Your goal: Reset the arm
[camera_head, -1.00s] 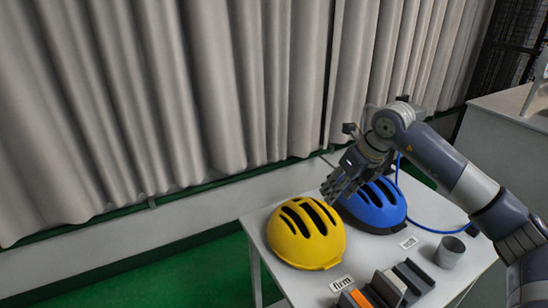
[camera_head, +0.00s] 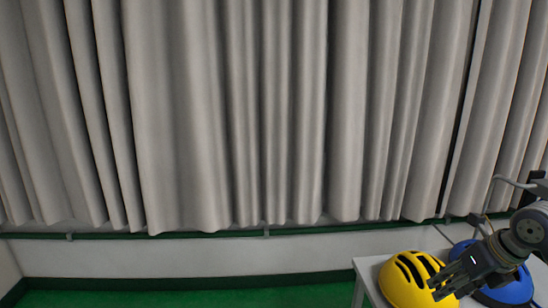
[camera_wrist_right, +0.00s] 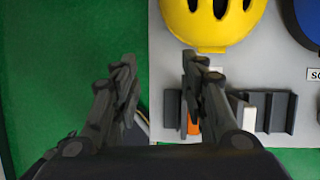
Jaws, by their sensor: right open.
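My right gripper (camera_head: 441,286) shows at the lower right of the head view, in front of the two helmets. In the right wrist view my right gripper (camera_wrist_right: 158,75) has its fingers apart with nothing between them, over the table's edge and the green floor. A yellow helmet (camera_head: 397,284) sits on the white table; it also shows at the top of the wrist view (camera_wrist_right: 210,30). A blue helmet (camera_head: 512,291) is partly hidden behind my right gripper and shows at the wrist view's top right corner (camera_wrist_right: 310,22). My left gripper is not in view.
A grey slotted holder (camera_wrist_right: 270,110) with an orange piece (camera_wrist_right: 193,124) stands on the white table (camera_wrist_right: 165,58). A label card (camera_wrist_right: 314,75) lies near the blue helmet. Green floor (camera_head: 180,296) lies left of the table. A grey curtain (camera_head: 250,110) hangs behind.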

